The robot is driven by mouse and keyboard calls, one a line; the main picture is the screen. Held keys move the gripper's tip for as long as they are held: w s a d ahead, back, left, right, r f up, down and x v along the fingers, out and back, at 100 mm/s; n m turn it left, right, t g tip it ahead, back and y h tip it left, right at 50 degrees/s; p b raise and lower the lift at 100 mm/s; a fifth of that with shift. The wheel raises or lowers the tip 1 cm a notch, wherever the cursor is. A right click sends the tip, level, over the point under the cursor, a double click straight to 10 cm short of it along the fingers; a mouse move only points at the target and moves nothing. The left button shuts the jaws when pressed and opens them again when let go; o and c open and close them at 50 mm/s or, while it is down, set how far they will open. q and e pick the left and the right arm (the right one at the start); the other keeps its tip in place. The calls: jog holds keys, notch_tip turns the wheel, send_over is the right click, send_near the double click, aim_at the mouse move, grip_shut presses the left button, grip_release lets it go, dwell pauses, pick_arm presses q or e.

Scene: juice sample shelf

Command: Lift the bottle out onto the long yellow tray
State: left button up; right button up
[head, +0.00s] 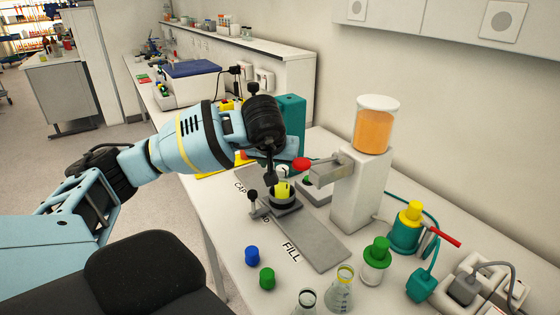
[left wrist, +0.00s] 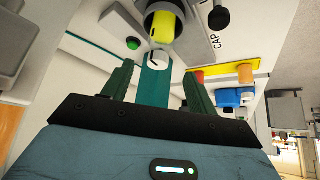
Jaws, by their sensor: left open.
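The bottle (head: 283,188) has a yellow body and a white cap. It stands upright in a round grey holder (head: 290,203) on the FILL plate, and it also shows in the left wrist view (left wrist: 165,28). My left gripper (head: 272,178) is open and close to the bottle's top in the head view. In the left wrist view the cap lies in line with the gap between the dark green fingers (left wrist: 158,78); contact cannot be told. A yellow strip (head: 205,176), apparently the long yellow tray, is mostly hidden behind my left arm. My right gripper is not in view.
A dispenser (head: 362,190) with an orange tank stands right of the bottle, its nozzle arm and red knob (head: 301,164) close to my gripper. Green-lidded and yellow-lidded vessels, flasks, and blue (head: 252,256) and green caps stand in front. A teal block (head: 291,118) stands behind.

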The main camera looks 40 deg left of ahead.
aim_at(281, 173)
pick_arm(q)
jog(key=b+x, duration=0.3)
jog(key=x, duration=0.3)
jog(key=shift+f, duration=0.35)
jog(key=shift+b+x, duration=0.35)
jog(key=shift+x, duration=0.45)
jog(key=shift+w+a+f, duration=0.2)
jog(key=shift+w, duration=0.2)
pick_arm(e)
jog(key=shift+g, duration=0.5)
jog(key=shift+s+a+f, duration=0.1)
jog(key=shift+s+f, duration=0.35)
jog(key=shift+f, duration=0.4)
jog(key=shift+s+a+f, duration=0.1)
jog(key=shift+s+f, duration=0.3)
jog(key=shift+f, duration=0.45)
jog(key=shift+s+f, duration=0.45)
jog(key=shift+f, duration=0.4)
pick_arm(q)
jog(key=c, duration=0.9)
jog(key=shift+c, duration=0.8)
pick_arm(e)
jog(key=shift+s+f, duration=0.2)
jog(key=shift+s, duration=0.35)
pick_arm(q)
jog(key=shift+r, duration=0.3)
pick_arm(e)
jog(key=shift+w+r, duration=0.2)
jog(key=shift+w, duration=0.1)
